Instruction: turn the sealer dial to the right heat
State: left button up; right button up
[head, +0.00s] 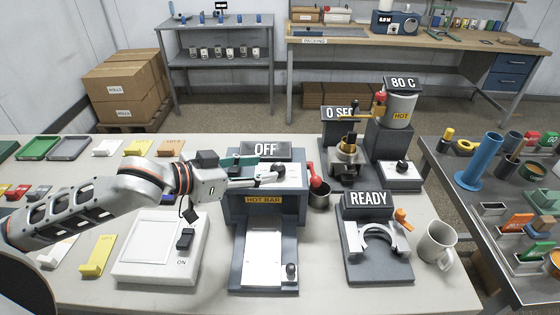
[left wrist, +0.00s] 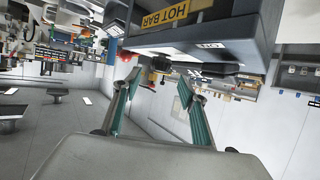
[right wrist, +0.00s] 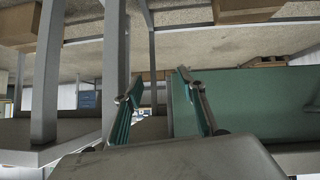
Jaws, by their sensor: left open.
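The sealer is a grey press labelled HOT BAR (head: 263,200), with a sign reading OFF (head: 265,150) at its back. A small black dial (head: 280,168) sits on its pale top plate. My left gripper (head: 262,171) reaches in from the left over this plate, its fingers apart and its tips close beside the dial; whether they touch it I cannot tell. The left wrist view shows the open fingers (left wrist: 158,88) and the HOT BAR label (left wrist: 165,14), seen tilted. My right gripper (right wrist: 157,82) shows only in the right wrist view, fingers apart with nothing between them.
A red-knobbed lever (head: 316,182) stands at the sealer's right side. Left is a white pad (head: 155,250) marked ON. Right are a READY stand (head: 375,255), a mug (head: 437,245) and a pot (head: 400,105) under an 80 C sign. Colour trays (head: 40,146) line the left back.

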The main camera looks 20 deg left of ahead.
aim_at(277, 167)
pick_arm(q)
jog(key=shift+x, duration=3.2)
jog(key=c, duration=1.2)
